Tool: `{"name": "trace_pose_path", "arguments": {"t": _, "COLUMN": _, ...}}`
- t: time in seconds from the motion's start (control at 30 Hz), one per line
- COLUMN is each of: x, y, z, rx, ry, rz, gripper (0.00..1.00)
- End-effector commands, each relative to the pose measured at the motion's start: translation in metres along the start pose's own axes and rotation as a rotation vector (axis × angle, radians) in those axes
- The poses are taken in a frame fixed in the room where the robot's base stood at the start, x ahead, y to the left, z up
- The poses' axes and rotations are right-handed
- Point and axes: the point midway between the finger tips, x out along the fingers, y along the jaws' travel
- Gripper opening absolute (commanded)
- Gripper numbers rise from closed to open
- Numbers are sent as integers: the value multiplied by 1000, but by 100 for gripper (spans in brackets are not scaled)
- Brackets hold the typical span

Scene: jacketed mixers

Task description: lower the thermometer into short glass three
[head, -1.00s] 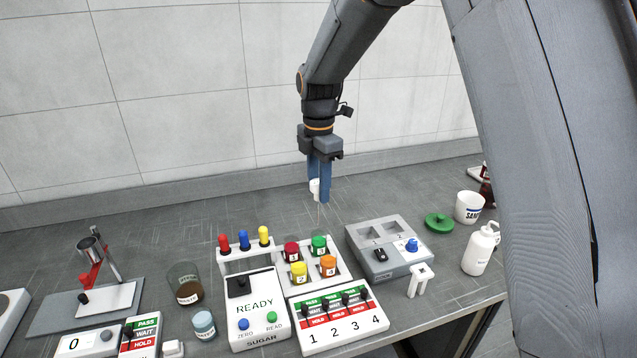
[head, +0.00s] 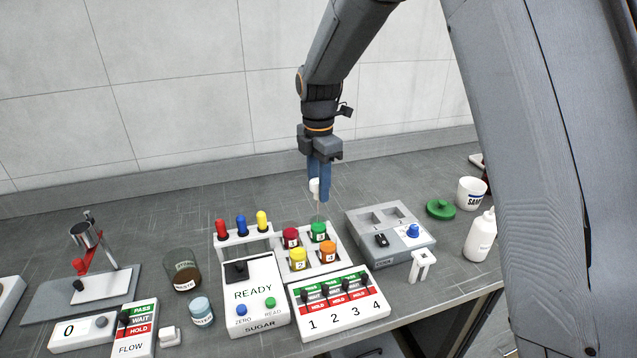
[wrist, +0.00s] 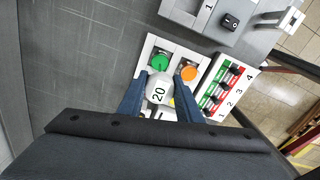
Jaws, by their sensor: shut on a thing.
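My gripper (head: 319,188) is shut on the thermometer (head: 314,188), held upright with its thin probe hanging down. In the wrist view the thermometer's white head (wrist: 158,89) reads 20, between my two blue fingers. Short glass three (head: 319,231), with green contents, stands at the back right of a white four-place holder (head: 337,236), directly below the probe. The probe's lower end shows against the green top; I cannot tell whether it is inside. Glass three also shows in the wrist view (wrist: 160,62), just beyond the thermometer head.
The red glass (head: 291,237), yellow glass (head: 298,258) and orange glass (head: 328,252) share the holder. A rack with red, blue and yellow knobs (head: 241,226) stands to its left. A grey device (head: 408,237) is at right. A switch panel (head: 341,303) lies in front. The bench behind is clear.

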Motion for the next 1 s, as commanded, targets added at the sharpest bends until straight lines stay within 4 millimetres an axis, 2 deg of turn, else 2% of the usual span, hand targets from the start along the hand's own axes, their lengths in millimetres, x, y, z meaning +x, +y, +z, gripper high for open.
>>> {"name": "trace_pose_path", "arguments": {"t": 1.0, "x": 45, "y": 0, "z": 0, "rx": 0, "ry": 0, "rz": -1, "gripper": 10}}
